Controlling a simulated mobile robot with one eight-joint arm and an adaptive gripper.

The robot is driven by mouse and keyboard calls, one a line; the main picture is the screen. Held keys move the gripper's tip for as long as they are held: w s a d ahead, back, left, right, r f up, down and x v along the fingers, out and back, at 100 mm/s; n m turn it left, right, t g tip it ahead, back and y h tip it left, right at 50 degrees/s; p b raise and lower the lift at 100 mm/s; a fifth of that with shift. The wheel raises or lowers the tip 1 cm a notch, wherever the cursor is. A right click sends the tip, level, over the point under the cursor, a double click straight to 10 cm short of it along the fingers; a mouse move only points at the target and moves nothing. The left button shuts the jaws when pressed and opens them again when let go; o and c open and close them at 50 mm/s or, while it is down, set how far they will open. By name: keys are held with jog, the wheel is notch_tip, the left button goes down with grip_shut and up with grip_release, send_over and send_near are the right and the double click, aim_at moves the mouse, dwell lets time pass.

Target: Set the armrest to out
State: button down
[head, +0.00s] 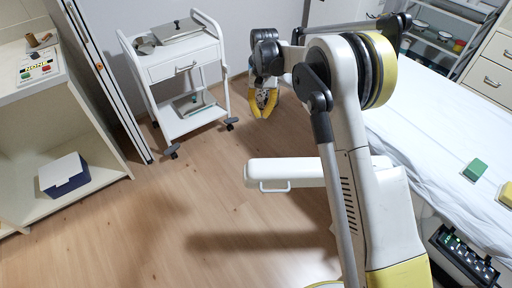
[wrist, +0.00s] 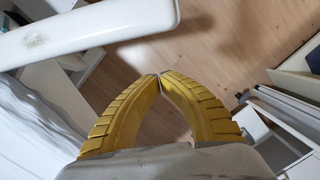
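The couch (head: 430,130) runs along the right under a white sheet. A white padded armrest (head: 300,172) sticks out leftward from the couch side over the floor, with a small loop handle (head: 274,187) below its free end. Part of it is hidden behind my arm. A white bar that looks like the armrest crosses the upper left of the wrist view (wrist: 90,32). My gripper (head: 263,112) has yellow fingers, and hangs beyond the armrest, apart from it. In the wrist view its fingertips (wrist: 160,76) meet with nothing between them.
A white trolley (head: 183,68) stands at the back left. A shelf unit (head: 70,130) holds a blue box (head: 65,178). A control panel (head: 464,258) is at the couch's lower right. Green (head: 474,169) and yellow blocks lie on the sheet. The wooden floor left of the armrest is clear.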

jog(key=s+a+f+b, duration=0.1)
jog(key=s+f+b, duration=0.1)
jog(key=f, duration=0.6)
jog(key=s+a+f+g+b, duration=0.1)
jog(key=s+f+b, duration=0.2)
jog(key=f, duration=0.5)
jog(key=shift+s+b, duration=0.35)
jog(key=shift+s, duration=0.05)
